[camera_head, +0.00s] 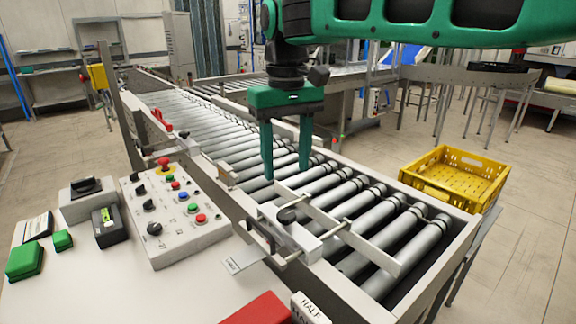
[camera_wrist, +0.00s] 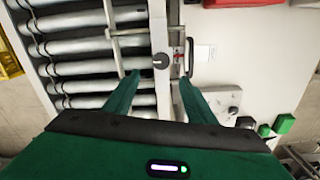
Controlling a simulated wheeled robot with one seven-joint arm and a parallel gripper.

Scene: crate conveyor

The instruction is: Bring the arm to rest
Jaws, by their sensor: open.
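My gripper (camera_head: 287,160) is green, with two fingers pointing down and apart. It hangs in front of the roller conveyor (camera_head: 240,143) in the head view, with nothing between its fingers. In the wrist view my gripper (camera_wrist: 158,85) is also open and empty, and a black knob (camera_wrist: 160,61) on the conveyor's side rail shows beyond the fingertips. My green arm crosses the top right of the head view. How high the fingertips are above the rollers is hard to tell.
A control panel (camera_head: 175,213) with coloured buttons stands on the white table (camera_head: 110,285) at left. A metal guide frame (camera_head: 340,228) with a black knob lies across the near rollers. A yellow crate (camera_head: 457,175) stands right of the conveyor. A red object (camera_head: 258,309) lies at the table's front.

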